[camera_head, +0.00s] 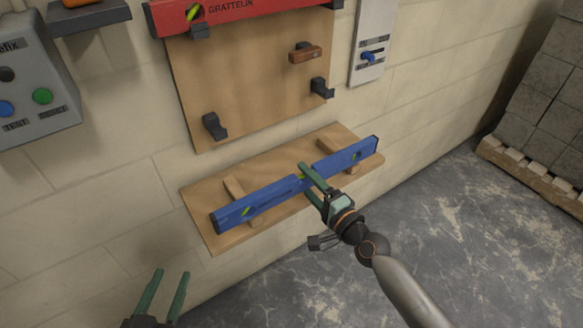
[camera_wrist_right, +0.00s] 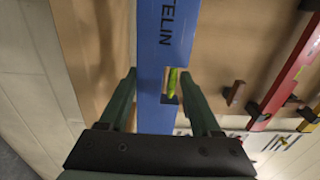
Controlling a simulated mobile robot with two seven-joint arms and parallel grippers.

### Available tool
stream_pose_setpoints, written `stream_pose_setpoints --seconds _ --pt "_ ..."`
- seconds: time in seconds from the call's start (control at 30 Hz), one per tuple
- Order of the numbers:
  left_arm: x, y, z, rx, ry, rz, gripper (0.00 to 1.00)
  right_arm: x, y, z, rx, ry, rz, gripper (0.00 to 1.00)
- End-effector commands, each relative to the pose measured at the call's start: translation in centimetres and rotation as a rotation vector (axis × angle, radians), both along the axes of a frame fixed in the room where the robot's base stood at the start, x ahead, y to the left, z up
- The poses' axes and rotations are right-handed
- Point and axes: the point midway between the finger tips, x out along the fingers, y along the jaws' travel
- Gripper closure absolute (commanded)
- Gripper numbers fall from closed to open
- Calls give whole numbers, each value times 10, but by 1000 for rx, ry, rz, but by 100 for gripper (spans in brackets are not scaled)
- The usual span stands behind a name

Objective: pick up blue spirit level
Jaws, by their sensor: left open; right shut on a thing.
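The blue spirit level (camera_head: 270,195) is a long blue bar with yellow-green vials. It lies slightly slanted along two wooden supports on a wooden shelf board at the wall. My right gripper (camera_head: 306,176) is shut on it near its middle. In the right wrist view the spirit level (camera_wrist_right: 167,45) runs between the two green fingers of the right gripper (camera_wrist_right: 160,98), with a vial showing. My left gripper (camera_head: 166,292) is open and empty at the lower left, apart from the level.
The wooden shelf board (camera_head: 205,204) juts from a block wall. Above it hangs a board with dark hooks (camera_head: 215,126) and a red level (camera_head: 240,10). A grey control box (camera_head: 40,85) is at the left. Stacked blocks (camera_head: 545,95) stand on a pallet at the right. Bare floor lies in front.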

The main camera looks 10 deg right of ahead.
Motion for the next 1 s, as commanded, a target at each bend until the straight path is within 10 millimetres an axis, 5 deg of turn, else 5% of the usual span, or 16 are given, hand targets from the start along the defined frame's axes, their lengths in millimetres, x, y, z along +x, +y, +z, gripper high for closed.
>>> stream_pose_setpoints --seconds 0.5,1.0 --pt "0 0 1 0 0 0 50 -34 -13 2 0 -4 -1 98" --pt "0 0 1 0 0 0 50 -36 -13 2 2 -5 -1 98"
